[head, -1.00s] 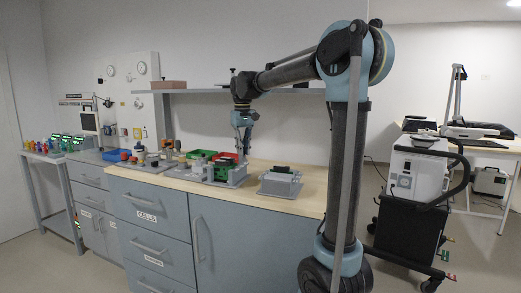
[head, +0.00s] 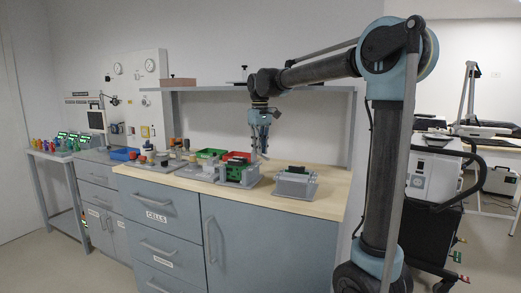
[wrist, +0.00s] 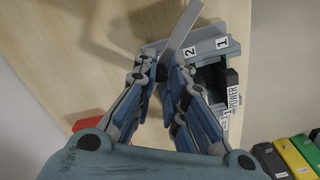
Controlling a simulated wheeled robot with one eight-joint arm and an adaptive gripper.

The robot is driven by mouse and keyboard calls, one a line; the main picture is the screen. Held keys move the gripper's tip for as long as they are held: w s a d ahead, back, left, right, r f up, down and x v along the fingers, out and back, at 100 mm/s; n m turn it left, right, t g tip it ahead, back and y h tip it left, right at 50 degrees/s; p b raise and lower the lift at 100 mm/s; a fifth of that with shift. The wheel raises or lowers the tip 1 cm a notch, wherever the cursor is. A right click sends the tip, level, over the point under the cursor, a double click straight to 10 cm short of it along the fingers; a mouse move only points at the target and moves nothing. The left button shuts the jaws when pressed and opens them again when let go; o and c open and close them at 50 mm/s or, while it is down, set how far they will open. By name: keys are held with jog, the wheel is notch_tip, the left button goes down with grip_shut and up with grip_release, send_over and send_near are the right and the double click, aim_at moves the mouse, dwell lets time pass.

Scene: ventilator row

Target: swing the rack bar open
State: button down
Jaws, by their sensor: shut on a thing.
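The grey rack (head: 296,184) stands on the wooden counter with a black part on top. In the wrist view the rack (wrist: 208,47) shows labels 2 and 1, a dark opening and a black block marked POWER (wrist: 232,92). The flat grey rack bar (wrist: 183,35) slants across the top of the wrist view, its lower end between my fingertips. My gripper (wrist: 161,72) is shut on that end, at a dark knob. In the head view my gripper (head: 262,152) points down, left of the rack; the bar is too small to make out there.
A grey holder with a green part (head: 238,172) stands left of my gripper. A red tray (head: 236,156) lies behind. A shelf (head: 215,88) runs above. Counter right of the rack is bare.

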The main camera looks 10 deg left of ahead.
jog(key=c, duration=1.6)
grip_release()
jog(key=shift+r, duration=0.1)
